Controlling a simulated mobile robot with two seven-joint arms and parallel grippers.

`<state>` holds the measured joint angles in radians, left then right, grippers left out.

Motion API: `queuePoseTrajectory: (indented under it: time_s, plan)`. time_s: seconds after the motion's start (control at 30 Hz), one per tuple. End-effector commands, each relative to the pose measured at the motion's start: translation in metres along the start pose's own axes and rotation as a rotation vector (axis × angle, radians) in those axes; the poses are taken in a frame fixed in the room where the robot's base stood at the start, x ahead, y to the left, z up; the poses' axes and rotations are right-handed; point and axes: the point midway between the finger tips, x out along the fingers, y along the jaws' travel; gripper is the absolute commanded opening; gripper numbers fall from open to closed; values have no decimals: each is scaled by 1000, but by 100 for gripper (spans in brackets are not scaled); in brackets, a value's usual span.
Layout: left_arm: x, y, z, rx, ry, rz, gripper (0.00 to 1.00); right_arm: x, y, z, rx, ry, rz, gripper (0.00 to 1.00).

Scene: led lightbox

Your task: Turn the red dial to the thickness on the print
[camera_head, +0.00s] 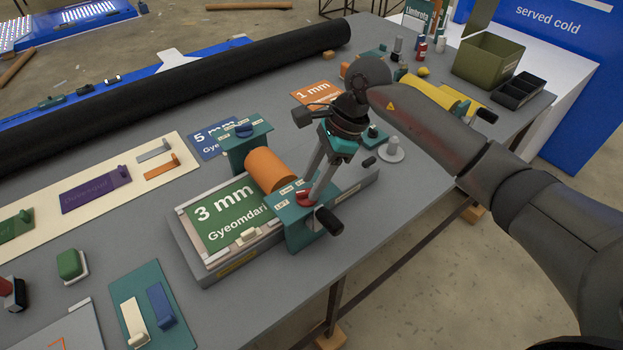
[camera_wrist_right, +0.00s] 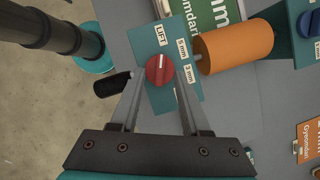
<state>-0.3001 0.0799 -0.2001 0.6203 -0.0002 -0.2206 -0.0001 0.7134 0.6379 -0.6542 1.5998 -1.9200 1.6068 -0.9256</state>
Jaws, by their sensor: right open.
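The red dial (camera_head: 303,196) sits on the near teal post (camera_head: 297,228) of the press. In the right wrist view the red dial (camera_wrist_right: 160,71) has a white pointer mark directed up towards the LIFT label. Labels 5 mm and 3 mm run down its right side; a lower label is partly hidden. The green print (camera_head: 233,212) on the press bed reads 3 mm Gyeomdari. My right gripper (camera_head: 314,187) is open, its fingers either side of the dial in the wrist view (camera_wrist_right: 158,72); contact cannot be told. My left gripper is out of view.
An orange roller (camera_head: 269,170) spans to the far teal post, which carries a blue dial (camera_head: 243,130). A black handle (camera_head: 329,221) sticks out close to the gripper. Cards reading 5 mm (camera_head: 211,140) and 1 mm (camera_head: 316,93) lie behind the press.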

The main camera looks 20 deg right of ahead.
Motion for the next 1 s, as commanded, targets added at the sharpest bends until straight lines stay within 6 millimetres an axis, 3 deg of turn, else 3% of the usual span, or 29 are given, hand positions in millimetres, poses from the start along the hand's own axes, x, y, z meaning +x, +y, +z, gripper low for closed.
queuePoseTrajectory:
  time_s: [0.2, 0.47, 0.87, 1.0]
  plan:
    - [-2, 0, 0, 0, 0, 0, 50, 14, 0, 0, 1, 0, 0, 46]
    - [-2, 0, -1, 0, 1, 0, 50, 14, 0, 0, 0, 0, 0, 45]
    - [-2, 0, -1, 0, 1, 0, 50, 14, 0, 0, 0, 0, 0, 0]
    - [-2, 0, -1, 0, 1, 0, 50, 14, 0, 0, 0, 0, 0, 0]
